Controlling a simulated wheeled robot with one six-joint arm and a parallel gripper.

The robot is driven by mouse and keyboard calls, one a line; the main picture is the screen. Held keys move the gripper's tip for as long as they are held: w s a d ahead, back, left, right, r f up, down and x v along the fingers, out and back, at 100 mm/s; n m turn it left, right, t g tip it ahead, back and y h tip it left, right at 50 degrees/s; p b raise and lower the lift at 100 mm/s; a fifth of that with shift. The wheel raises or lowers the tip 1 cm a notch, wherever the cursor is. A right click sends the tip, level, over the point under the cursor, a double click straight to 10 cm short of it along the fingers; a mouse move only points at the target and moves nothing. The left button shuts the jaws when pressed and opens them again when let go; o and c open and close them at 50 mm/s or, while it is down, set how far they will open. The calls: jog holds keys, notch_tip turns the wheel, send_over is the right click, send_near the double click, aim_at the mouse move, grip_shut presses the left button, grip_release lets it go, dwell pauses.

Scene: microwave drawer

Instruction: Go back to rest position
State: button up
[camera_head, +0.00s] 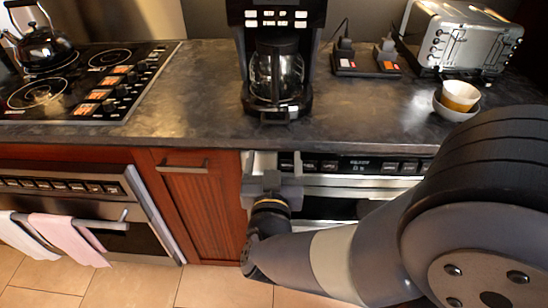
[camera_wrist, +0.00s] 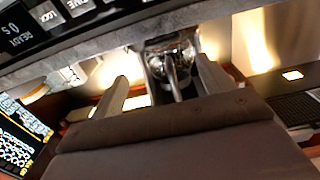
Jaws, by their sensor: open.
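My gripper (camera_head: 270,186) is low at the left end of the microwave drawer unit (camera_head: 362,182), just below the counter edge. In the wrist view my gripper (camera_wrist: 162,69) has its two fingers spread apart, open. A shiny metal and glass-like thing (camera_wrist: 170,58) shows beyond the gap between the fingers; I cannot tell what it is or how far away. The microwave's button panel (camera_wrist: 65,12) runs across the upper left there. In the head view my arm hides the right and lower part of the unit. I cannot tell how far the drawer is open.
The counter (camera_head: 205,92) above holds a coffee maker (camera_head: 276,72), a toaster (camera_head: 458,36), two stacked bowls (camera_head: 459,97) and a cooktop (camera_head: 85,82) with a kettle (camera_head: 42,44). A red-brown cabinet (camera_head: 205,215) and an oven with towels (camera_head: 70,238) stand left. Tiled floor (camera_head: 215,287) shows below.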

aim_at(275, 135)
jog(key=w, duration=1.1)
jog(key=shift+w+d, duration=0.15)
jog(key=shift+w, duration=0.1)
jog(key=shift+s, duration=0.15)
